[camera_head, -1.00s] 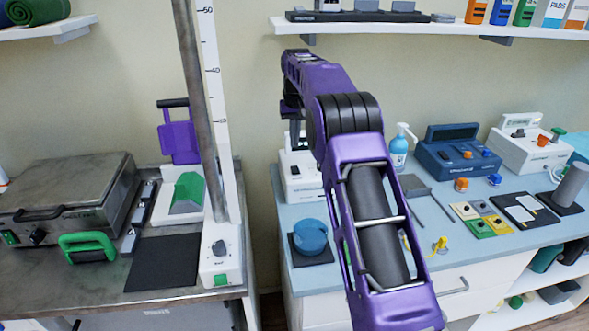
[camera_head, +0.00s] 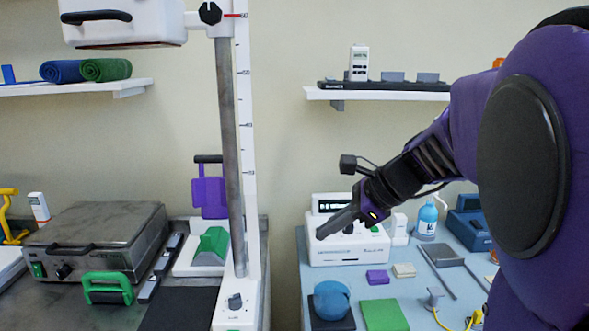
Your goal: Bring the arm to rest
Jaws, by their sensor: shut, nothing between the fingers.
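My gripper (camera_head: 322,236) is at the end of my purple arm, which comes in from the right and reaches down and left. Its dark fingers are shut and empty. They are in front of a white device (camera_head: 352,252) with a small display at the back of the blue worktop (camera_head: 300,262). I cannot tell whether the fingertips touch the device. A small black camera on a cable sits above the wrist. My upper arm hides the right part of the worktop.
A tall steel post (camera_head: 233,160) with a white scale (camera_head: 247,150) stands left of my gripper. A blue dome (camera_head: 331,300), a green pad (camera_head: 384,315) and a bottle (camera_head: 427,218) are on the worktop. A shelf (camera_head: 375,95) hangs above. The wall space between is clear.

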